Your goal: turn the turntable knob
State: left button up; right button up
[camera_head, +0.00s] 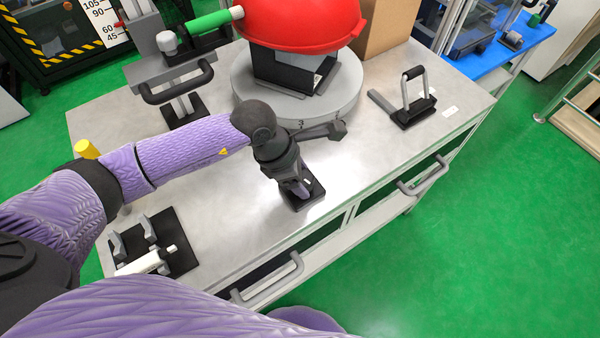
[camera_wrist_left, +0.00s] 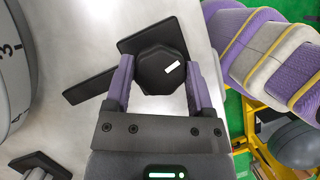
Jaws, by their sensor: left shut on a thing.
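The turntable knob (camera_wrist_left: 160,80) is a black, many-sided cap with a short white mark, seen in the left wrist view. It stands on a dark base plate (camera_head: 316,191) near the front edge of the grey table. My left gripper (camera_head: 298,187) points down over it, with one purple finger on each side, shut on the knob. In the head view the gripper mostly hides the knob. The turntable (camera_head: 352,88) is a round grey disc with numbers on its rim, behind the gripper. It bears a dark block under a red dome (camera_head: 300,22). My right gripper is not in view.
A black-handled latch (camera_head: 413,105) stands at the right of the table (camera_head: 400,150). A dark fixture (camera_head: 172,245) with grey prongs lies at the front left. A grey stand with a handle (camera_head: 178,88) is at the back left. The table right of my gripper is clear.

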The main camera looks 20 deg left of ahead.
pick_arm(q)
jog(key=shift+c, duration=0.5)
jog(key=shift+m, duration=0.3)
jog(key=shift+b, duration=0.3)
jog(key=o, duration=1.2)
jog(key=shift+g, duration=0.3)
jog(key=p+v, duration=0.3)
jog(key=v, duration=0.7)
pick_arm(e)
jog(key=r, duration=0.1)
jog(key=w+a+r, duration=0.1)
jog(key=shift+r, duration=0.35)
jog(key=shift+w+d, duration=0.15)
